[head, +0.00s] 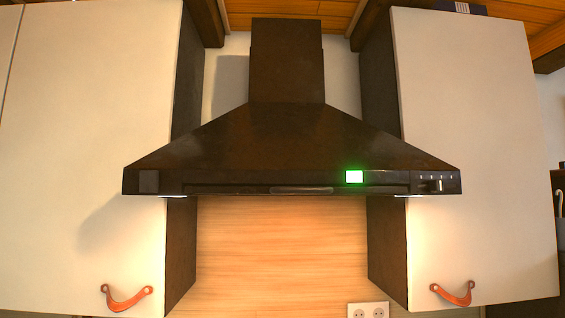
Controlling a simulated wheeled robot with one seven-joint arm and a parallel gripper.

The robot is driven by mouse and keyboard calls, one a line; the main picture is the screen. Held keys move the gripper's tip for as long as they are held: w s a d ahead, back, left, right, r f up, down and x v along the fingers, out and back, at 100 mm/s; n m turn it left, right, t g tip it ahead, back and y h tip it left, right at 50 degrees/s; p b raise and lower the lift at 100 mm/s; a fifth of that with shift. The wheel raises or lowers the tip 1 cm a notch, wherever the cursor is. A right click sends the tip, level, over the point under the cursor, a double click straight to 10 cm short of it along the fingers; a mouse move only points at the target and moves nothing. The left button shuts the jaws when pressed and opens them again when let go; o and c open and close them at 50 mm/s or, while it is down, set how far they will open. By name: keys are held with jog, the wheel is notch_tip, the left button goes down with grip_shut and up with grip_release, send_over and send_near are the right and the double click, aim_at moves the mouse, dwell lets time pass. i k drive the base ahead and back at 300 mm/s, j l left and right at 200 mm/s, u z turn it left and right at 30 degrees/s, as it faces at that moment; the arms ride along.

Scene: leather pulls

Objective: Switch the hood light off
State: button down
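The dark hood (240,150) hangs on the wall between two pale cabinets. Its light is on: bright lamps show under its left end (170,197) and right end (400,196), and the backsplash below is lit. A control panel (448,186) at the right end of the front edge has a row of small marks and a small slider or knob (436,186). A plain dark square (148,181) is at the left end. My gripper is not in view.
The left cabinet (85,140) and right cabinet (475,150) flank the hood, each with an orange leather pull (126,302) (453,297) low down. A wall socket (368,310) is at the bottom. The space below the hood looks clear.

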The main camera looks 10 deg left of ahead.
aim_at(149, 180)
jog(key=k+l+u, duration=0.1)
jog(key=u, duration=1.45)
